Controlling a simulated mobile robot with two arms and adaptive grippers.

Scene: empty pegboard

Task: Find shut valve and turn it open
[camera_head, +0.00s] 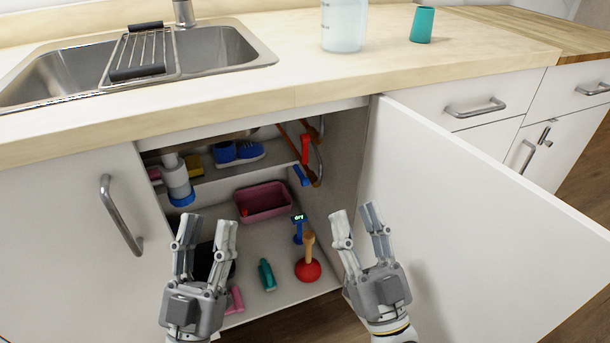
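In the head view, copper-coloured pipes run along the right inner wall of the open sink cabinet. A red valve handle (305,149) is on them, upright. A blue valve handle (300,175) sits just below it, tilted. I cannot tell for sure which one is shut. My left gripper (207,228) is open and empty in front of the cabinet, lower left of the handles. My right gripper (356,216) is open and empty, to the lower right of the handles, near the open door. Neither gripper touches a handle.
The open cabinet door (470,230) stands to the right of my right gripper. Inside are a pink bin (264,201), a plunger (308,268), a green bottle (267,275), a small blue device with a display (298,230) and a drain pipe (177,180). The counter (270,95) overhangs the opening.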

